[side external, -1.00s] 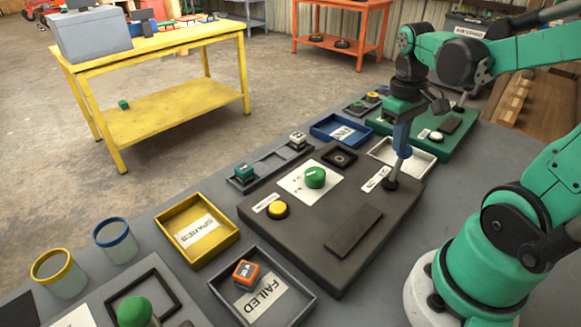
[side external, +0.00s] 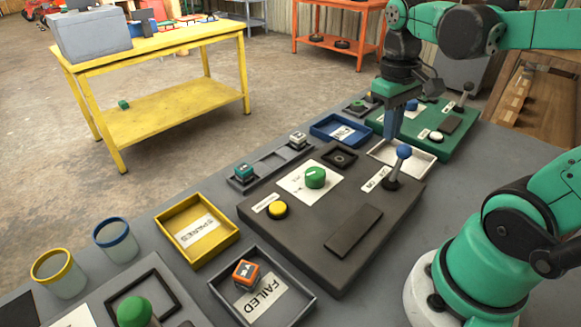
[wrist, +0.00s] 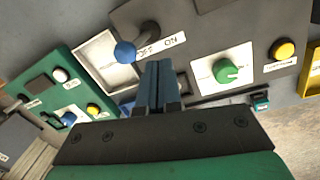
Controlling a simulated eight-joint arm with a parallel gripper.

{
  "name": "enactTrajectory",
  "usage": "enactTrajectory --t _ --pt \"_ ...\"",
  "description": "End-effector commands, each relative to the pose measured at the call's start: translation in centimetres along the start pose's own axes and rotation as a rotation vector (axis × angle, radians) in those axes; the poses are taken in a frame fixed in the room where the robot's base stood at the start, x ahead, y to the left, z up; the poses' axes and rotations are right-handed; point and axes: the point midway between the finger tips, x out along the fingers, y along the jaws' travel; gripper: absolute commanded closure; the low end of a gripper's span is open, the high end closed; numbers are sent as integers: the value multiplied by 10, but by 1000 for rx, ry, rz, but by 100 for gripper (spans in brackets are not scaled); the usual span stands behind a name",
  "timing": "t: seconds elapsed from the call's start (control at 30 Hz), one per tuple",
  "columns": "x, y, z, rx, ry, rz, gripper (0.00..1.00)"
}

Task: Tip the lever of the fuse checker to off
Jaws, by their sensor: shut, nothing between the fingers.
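The dark grey checker box (side external: 300,230) has a lever with a blue ball (side external: 403,151) at its far right end. The lever leans toward the upper right, toward the OFF end of its ON/OFF label (side external: 375,180). In the wrist view the blue ball (wrist: 124,52) is left of its pivot, beside the word OFF. My gripper (side external: 389,138) is shut and empty, with its blue fingers upright just beyond the lever. In the wrist view my gripper (wrist: 158,66) shows a gap from the ball.
The box also carries a green knob (side external: 315,177) and a yellow button (side external: 278,210). A white tray (side external: 425,168) lies beyond the box, under my fingers. A green panel (side external: 455,145) with its own lever (side external: 462,95) stands farther back. A FAILED tray (side external: 225,290) is in front.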

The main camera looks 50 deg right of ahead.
Motion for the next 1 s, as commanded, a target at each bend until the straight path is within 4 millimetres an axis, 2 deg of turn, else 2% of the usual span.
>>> enactTrajectory --t 0.3,0.5,0.6,0.67,0.73,0.9,1.0 --pt "-62 23 -6 3 0 -1 100" --pt "-86 31 -8 2 0 -1 100" --pt "-89 30 -10 -4 11 1 100" --pt "-85 21 -14 -23 52 5 100" --pt "-71 0 -22 -61 146 6 100" --pt "-28 -69 -33 -165 456 -52 100" --pt "-12 -99 -31 -202 590 -112 100"
